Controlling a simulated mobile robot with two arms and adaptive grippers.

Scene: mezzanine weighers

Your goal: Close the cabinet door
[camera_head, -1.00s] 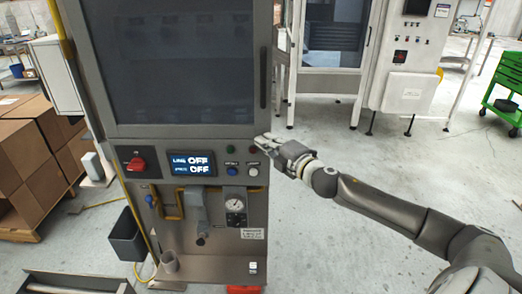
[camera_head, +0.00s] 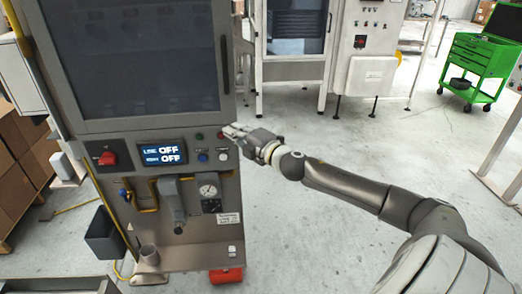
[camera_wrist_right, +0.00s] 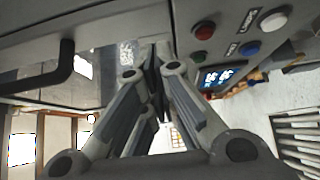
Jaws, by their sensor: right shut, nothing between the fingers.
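The cabinet door (camera_head: 133,60) is a grey frame with a dark window, at the upper left of the head view. A black vertical handle (camera_head: 224,64) runs along its right edge; the handle also shows at the left of the wrist view (camera_wrist_right: 62,62). The door looks flush or nearly flush with the cabinet; I cannot tell if a gap is left. My right gripper (camera_head: 229,132) is shut and empty, by the door's lower right corner and the red button. In the wrist view its fingertips (camera_wrist_right: 154,62) are close to the cabinet face; contact is unclear. My left gripper is out of view.
Below the door is a control panel with a red switch (camera_head: 107,158), a display (camera_head: 162,154) reading OFF and several buttons. A gauge (camera_head: 208,190) sits lower. A green tool cart (camera_head: 480,55) stands at the far right. The floor (camera_head: 300,235) right of the cabinet is clear.

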